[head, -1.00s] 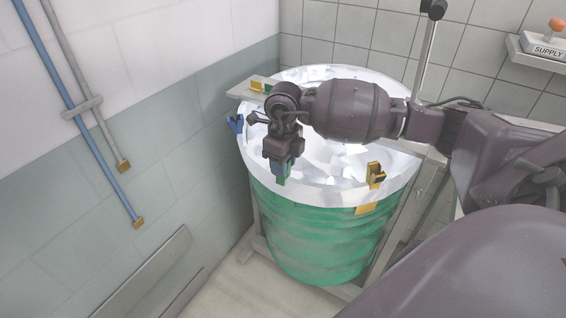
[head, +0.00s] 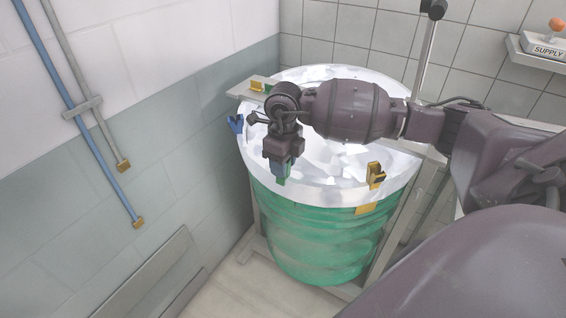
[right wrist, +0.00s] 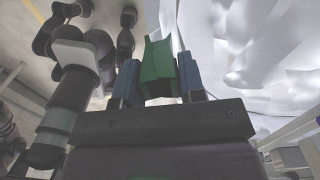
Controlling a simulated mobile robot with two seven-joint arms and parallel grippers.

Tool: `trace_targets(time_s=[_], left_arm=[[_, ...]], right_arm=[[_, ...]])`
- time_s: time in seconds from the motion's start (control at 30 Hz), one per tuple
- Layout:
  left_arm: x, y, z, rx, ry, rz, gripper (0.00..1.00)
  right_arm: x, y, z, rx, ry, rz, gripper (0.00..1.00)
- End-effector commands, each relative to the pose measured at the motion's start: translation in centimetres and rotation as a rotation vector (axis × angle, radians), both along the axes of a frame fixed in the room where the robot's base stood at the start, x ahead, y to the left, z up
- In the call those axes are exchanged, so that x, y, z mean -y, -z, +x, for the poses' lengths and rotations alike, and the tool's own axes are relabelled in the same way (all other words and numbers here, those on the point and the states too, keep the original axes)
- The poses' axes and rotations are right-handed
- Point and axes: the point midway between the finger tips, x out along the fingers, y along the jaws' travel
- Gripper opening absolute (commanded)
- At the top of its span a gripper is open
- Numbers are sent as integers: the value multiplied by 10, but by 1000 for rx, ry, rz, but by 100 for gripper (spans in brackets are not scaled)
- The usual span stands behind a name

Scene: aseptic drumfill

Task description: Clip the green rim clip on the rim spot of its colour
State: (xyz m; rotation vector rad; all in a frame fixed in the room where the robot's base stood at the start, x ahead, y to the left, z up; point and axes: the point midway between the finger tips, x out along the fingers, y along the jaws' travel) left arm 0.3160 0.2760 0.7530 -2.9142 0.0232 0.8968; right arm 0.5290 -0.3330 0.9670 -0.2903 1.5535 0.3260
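The green rim clip (right wrist: 158,68) is between the two blue-tipped fingers of my right gripper (right wrist: 157,80) in the right wrist view. In the head view my right gripper (head: 281,168) points down over the near-left rim of the drum (head: 310,235). The green clip (head: 281,181) shows just below its fingers, at the rim. I cannot tell whether the clip touches the rim. A green rim spot is not visible; the gripper may hide it. My left gripper is not seen in the head view.
A blue clip (head: 236,123) sits on the left rim and a yellow clip (head: 375,175) on the right rim, above a yellow spot (head: 366,208). A ledge (head: 243,93) with small yellow and green pieces is behind the drum. A white liner (head: 335,160) fills the drum top.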

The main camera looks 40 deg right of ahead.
Motion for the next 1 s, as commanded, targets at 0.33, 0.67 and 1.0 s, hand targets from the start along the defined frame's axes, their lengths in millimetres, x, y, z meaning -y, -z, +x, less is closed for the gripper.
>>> trace_targets(time_s=[0.33, 0.67, 1.0], left_arm=[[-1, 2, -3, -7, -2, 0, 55], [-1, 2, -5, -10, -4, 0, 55], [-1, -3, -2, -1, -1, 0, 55]], right_arm=[[0, 0, 0, 0, 0, 0, 67], [1, -15, 1, 3, 0, -2, 67], [2, -75, 1, 3, -1, -1, 67]])
